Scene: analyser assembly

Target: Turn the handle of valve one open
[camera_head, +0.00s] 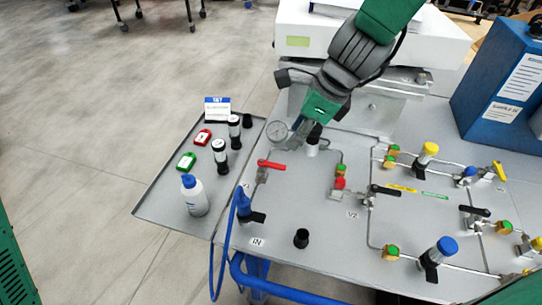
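The red valve handle (271,165) is on the left part of the grey panel, lying roughly level and crosswise to its short pipe. A small label beside it is too small to read. A second valve with a black handle (385,190) sits to the right, near a label V2. My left gripper is not in view.
A blue fitting (243,204) with a hose is below the red handle. A side tray (160,202) holds a bottle, tags and small cylinders. A blue box (490,85) stands right.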

